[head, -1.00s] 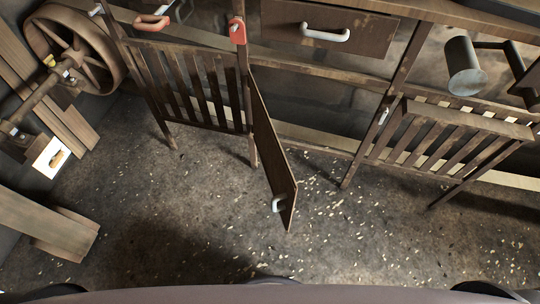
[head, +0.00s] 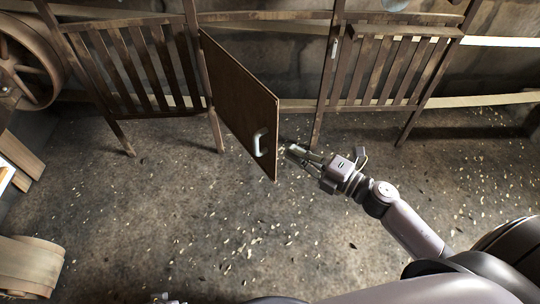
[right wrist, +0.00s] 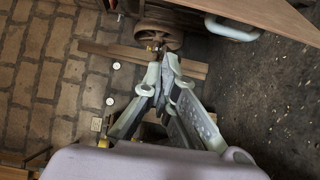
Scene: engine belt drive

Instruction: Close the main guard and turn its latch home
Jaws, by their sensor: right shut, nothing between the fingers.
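The main guard is a brown panel (head: 235,95) hinged on a post at its left. It stands swung out toward me, with a pale handle (head: 259,142) near its free edge. In the right wrist view the panel (right wrist: 275,14) and handle (right wrist: 230,29) show at the top right. A small pale metal piece, perhaps the latch, sits on the right-hand post (head: 334,48). My right gripper (head: 291,150) is shut and empty, just right of the panel's free edge, apart from the handle. Its closed fingers (right wrist: 167,66) show in the right wrist view.
Slatted guards stand left (head: 135,65) and right (head: 385,70) of the opening. The chip-strewn floor (head: 200,220) in front is clear.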

